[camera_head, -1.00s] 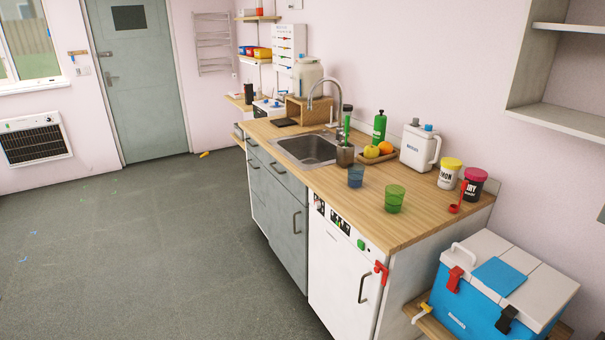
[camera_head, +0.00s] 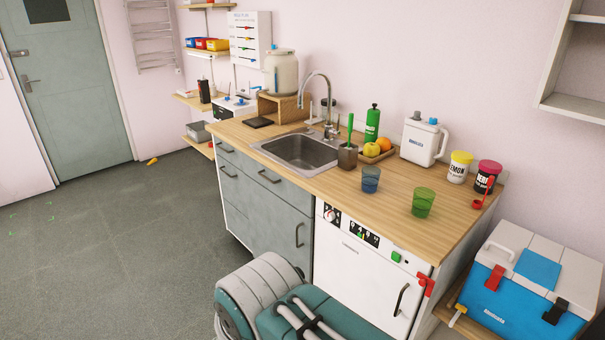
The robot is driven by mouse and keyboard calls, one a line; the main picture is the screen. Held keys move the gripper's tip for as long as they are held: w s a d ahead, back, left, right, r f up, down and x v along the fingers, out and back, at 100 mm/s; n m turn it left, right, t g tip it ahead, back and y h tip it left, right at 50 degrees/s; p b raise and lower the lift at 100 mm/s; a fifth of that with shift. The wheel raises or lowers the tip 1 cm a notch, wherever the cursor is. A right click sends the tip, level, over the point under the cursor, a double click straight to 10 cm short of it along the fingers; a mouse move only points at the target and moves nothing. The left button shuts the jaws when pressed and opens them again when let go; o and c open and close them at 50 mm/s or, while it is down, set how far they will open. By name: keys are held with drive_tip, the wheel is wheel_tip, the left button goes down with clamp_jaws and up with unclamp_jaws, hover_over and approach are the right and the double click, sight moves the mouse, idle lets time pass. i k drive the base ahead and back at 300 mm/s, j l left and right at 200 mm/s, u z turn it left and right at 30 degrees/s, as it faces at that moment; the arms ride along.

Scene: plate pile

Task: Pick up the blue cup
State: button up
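The blue cup (camera_head: 371,180) is a small see-through tumbler standing upright on the wooden counter (camera_head: 395,212), to the right of the sink. A green see-through cup (camera_head: 423,202) stands to its right and nearer the counter's front edge, apart from it. Part of my own arm shows at the bottom middle of the view, in front of the cabinets and lower than the countertop. My gripper is not in view, and nothing touches the blue cup.
Behind the cup are a dark pot (camera_head: 347,156), fruit on a tray (camera_head: 375,157) and a green bottle (camera_head: 372,124). The sink (camera_head: 300,150) is left. A white jug (camera_head: 423,140) and jars stand right. A cooler (camera_head: 528,285) sits lower right. Floor at left is clear.

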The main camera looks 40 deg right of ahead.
sight(369, 175)
drive_tip(key=i+z, duration=0.15)
drive_tip(key=i, duration=0.35)
drive_tip(key=i+j+z, duration=0.15)
drive_tip(key=i, duration=0.3)
drive_tip(key=i+j+z, duration=0.2)
drive_tip(key=i, duration=0.25)
drive_tip(key=i+z, duration=0.2)
drive_tip(key=z, duration=0.2)
drive_tip(key=i+j+z, duration=0.2)
drive_tip(key=z, duration=0.2)
drive_tip(key=i+j+z, duration=0.15)
drive_tip(key=z, duration=0.25)
drive_tip(key=i+j+z, duration=0.15)
drive_tip(key=j+z, duration=0.25)
drive_tip(key=i+z, duration=0.1)
drive_tip(key=z, duration=0.3)
drive_tip(key=i+j+z, duration=0.1)
drive_tip(key=z, duration=0.3)
drive_tip(key=j+z, duration=0.2)
drive_tip(key=z, duration=0.2)
drive_tip(key=i+j+z, duration=0.1)
drive_tip(key=z, duration=0.3)
drive_tip(key=i+j+z, duration=0.1)
drive_tip(key=j+z, duration=0.3)
drive_tip(key=i+j+z, duration=0.1)
drive_tip(key=j+z, duration=0.15)
drive_tip(key=z, duration=0.2)
